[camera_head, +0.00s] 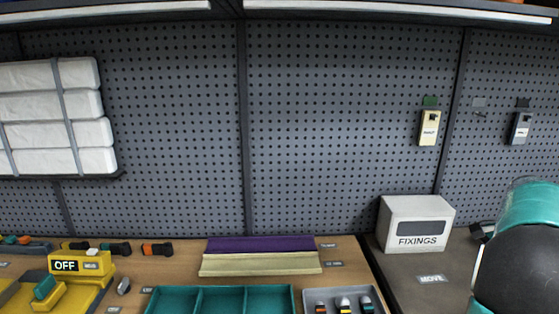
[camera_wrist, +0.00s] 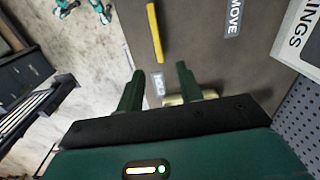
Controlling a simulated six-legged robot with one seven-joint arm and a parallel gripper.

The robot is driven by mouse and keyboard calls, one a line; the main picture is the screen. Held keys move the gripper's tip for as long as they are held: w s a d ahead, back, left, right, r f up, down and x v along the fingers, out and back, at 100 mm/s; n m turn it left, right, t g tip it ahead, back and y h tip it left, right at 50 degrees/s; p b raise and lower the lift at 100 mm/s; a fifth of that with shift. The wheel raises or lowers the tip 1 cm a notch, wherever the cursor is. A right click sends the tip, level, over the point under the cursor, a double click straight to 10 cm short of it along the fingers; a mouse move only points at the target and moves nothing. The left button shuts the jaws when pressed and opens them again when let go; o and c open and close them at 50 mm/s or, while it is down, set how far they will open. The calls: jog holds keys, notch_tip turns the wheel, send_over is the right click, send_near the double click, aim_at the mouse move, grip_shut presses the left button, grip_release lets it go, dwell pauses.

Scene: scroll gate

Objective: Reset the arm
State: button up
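My gripper (camera_wrist: 160,69) shows in the wrist view as two dark green fingers, spread apart with nothing held between them. The fingers are over the dark bench top (camera_wrist: 185,40). A cream-coloured piece (camera_wrist: 175,100) shows partly behind the right finger; I cannot tell whether they touch. In the head view my teal and black arm fills the lower right edge, and my fingers cannot be made out there.
The white FIXINGS box (camera_head: 416,224) stands on the dark bench, near a MOVE label (camera_head: 432,279). A yellow strip (camera_wrist: 155,33) lies on the bench. Left are purple (camera_head: 260,244) and cream (camera_head: 260,264) strips, a teal tray (camera_head: 197,303) and the yellow OFF unit (camera_head: 80,264). Pegboard stands behind.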

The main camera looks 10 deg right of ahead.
jog(key=a+r+n+t, duration=0.1)
jog(key=a+r+n, duration=0.15)
jog(key=a, duration=0.55)
jog(key=a+r+n+t, duration=0.1)
jog(key=a+n, duration=0.3)
jog(key=a, duration=0.5)
jog(key=a+r+n+t, duration=0.1)
jog(key=a+r+n, duration=0.15)
jog(key=a, duration=0.55)
jog(key=s+a+f+n+t, duration=0.1)
jog(key=s+a+f+n, duration=0.1)
jog(key=s+a+n, duration=0.3)
jog(key=s+a+f+n+t, duration=0.1)
jog(key=s+a+n, duration=0.3)
jog(key=a, duration=0.7)
jog(key=shift+s+a+f+n, duration=0.25)
jog(key=shift+s+f+n, duration=0.15)
jog(key=shift+d, duration=0.25)
